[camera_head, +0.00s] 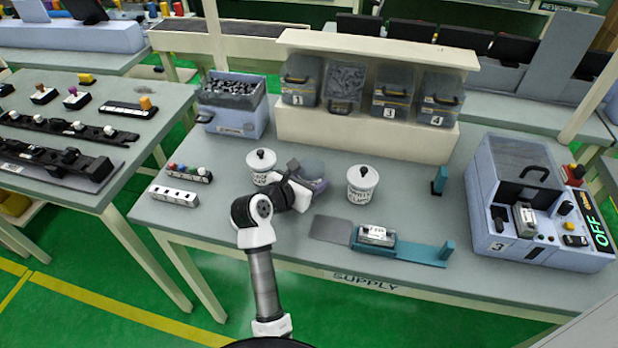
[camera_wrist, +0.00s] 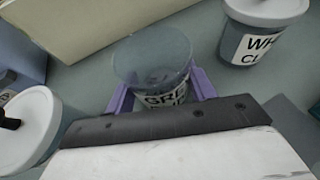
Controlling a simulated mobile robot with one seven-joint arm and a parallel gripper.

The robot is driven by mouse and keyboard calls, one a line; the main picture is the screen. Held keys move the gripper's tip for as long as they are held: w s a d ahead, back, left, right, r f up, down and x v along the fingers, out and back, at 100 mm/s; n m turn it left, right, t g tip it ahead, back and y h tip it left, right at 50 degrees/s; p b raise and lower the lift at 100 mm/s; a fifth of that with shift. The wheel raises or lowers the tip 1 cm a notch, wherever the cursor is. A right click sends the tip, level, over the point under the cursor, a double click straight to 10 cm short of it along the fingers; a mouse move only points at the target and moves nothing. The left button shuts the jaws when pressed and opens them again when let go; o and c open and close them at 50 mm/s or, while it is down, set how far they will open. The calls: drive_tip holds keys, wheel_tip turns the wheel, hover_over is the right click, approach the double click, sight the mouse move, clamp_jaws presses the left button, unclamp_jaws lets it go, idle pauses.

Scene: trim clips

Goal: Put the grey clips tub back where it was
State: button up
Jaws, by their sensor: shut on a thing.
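The grey clips tub (camera_wrist: 152,68) is a translucent grey cup with a white label reading "GRE", partly covered by my wrist. No lid shows on it. My gripper (camera_wrist: 160,92) is shut on it, with a purple finger on each side. In the head view the grey tub (camera_head: 311,168) is over the supply table, between two white-lidded tubs and partly hidden by my gripper (camera_head: 312,186). I cannot tell whether its base touches the table.
The white clips tub (camera_head: 361,187) stands to the right and another lidded tub (camera_head: 262,166) close on the left. The cream shelf (camera_head: 365,135) with numbered bins is behind. A teal fixture (camera_head: 420,253) lies in front right. Bare table (camera_head: 415,205) shows right of the white clips tub.

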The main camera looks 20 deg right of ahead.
drive_tip(key=shift+f, duration=0.15)
drive_tip(key=o, duration=1.2)
drive_tip(key=shift+o, duration=0.2)
